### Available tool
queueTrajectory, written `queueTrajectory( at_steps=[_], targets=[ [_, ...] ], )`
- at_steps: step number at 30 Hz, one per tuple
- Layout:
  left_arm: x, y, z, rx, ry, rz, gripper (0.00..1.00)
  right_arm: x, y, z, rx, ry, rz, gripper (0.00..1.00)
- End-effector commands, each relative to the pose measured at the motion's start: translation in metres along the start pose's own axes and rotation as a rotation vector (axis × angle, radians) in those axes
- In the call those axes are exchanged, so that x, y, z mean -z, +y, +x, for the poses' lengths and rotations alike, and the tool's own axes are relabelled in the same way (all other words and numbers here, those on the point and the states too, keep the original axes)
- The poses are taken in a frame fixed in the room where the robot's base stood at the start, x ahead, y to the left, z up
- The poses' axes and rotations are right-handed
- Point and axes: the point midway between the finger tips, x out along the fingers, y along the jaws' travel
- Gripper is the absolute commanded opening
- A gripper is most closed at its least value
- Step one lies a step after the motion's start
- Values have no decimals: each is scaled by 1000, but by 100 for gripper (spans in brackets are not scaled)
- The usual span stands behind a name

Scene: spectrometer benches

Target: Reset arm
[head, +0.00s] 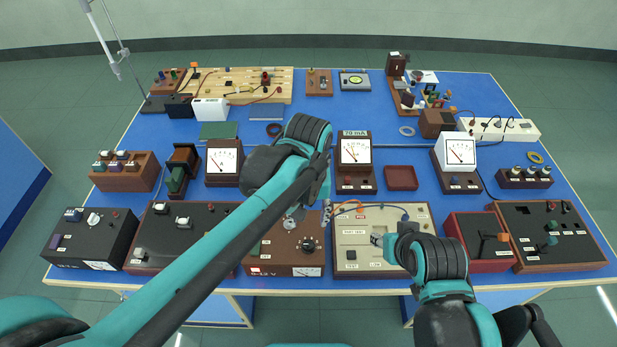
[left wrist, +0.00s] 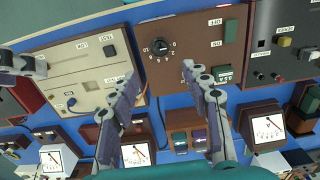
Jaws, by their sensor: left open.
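My left arm (head: 215,235) reaches in from the left and across the bench's middle. My left gripper (head: 309,208) points down near the brown box with a black knob (head: 285,240). In the left wrist view, its two fingers (left wrist: 158,72) are spread with nothing between them, and the brown box (left wrist: 195,45) lies beyond the tips. My right gripper (head: 382,240) is over the cream box (head: 350,252), partly hidden by my right wrist; its jaw opening is unclear. Its end also shows at the left edge of the left wrist view (left wrist: 25,65).
The blue bench (head: 340,110) is crowded. Dark boxes (head: 90,240) line the front left; a red box (head: 478,240) and a wooden-sided panel (head: 545,235) stand front right.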

Motion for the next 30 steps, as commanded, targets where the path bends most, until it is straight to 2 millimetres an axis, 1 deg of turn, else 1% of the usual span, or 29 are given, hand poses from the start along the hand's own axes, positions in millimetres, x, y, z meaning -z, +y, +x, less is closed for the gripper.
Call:
queueTrajectory(
  at_steps=[5, 8, 11, 14, 15, 18, 21, 25, 27, 30],
  targets=[
    [0, 0, 0, 0, 1, 0, 48, 0, 0, 0, 0, 0, 0, 40],
    [-1, -9, -1, -9, 20, -3, 48, 0, 0, 0, 0, 0, 0, 40],
    [-5, -32, -4, -33, 80, -4, 48, 0, 0, 0, 0, 0, 0, 40],
    [-12, -67, -7, -59, 182, -6, 48, 0, 0, 0, 0, 0, 0, 40],
    [-16, -82, -6, -66, 232, -5, 48, 0, 0, 0, 0, 0, 0, 40],
    [-26, -115, -4, -69, 353, -1, 48, 0, 0, 0, 0, 0, 0, 40],
    [-35, -142, 1, -54, 462, 2, 48, 0, 0, 0, 0, 0, 0, 40],
    [-44, -166, 6, -26, 563, 8, 48, 0, 0, 0, 0, 0, 0, 40],
    [-47, -173, 9, -14, 596, 11, 48, 0, 0, 0, 0, 0, 0, 40],
    [-48, -177, 10, -5, 619, 14, 48, 0, 0, 0, 0, 0, 0, 40]
  ],
)
